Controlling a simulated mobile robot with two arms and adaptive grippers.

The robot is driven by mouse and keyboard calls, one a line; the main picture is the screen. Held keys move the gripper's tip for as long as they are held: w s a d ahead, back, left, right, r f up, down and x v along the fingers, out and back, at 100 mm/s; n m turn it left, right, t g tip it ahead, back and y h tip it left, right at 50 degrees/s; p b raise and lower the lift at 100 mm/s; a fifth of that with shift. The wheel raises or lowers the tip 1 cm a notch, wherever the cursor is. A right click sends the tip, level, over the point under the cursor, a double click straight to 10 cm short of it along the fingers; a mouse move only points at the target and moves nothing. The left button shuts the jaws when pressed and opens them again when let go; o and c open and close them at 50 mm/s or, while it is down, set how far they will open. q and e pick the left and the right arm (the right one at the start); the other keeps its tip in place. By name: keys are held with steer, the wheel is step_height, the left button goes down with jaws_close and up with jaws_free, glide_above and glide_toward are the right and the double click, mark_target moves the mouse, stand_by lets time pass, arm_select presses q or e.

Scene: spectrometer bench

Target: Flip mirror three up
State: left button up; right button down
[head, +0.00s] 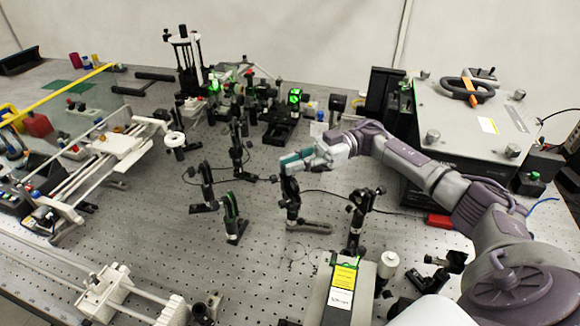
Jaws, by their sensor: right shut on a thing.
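Several black post-mounted mirrors stand on the perforated grey optical table (150,262) in the head view. My right gripper (288,160) comes in from the right and is shut at the top of one black flip mirror mount (291,188). This mount stands on a grey slotted base (308,226), and its upper part is partly hidden by the teal fingertips. I cannot read a number on it, so I cannot tell whether it is mirror three. Its mirror's exact angle is also hidden. My left gripper is not in view.
Other mounts stand close by: one front left (233,215), one at left (206,185) and one front right (358,215). A box with a yellow label (345,275) is in front. A large grey instrument (470,125) stands behind my right arm. Thin cables cross the table.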

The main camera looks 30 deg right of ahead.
stand_by(0.4)
steer(key=c, duration=1.2)
jaws_free()
steer(key=shift+o, duration=0.2)
step_height(320, 180, up, 10)
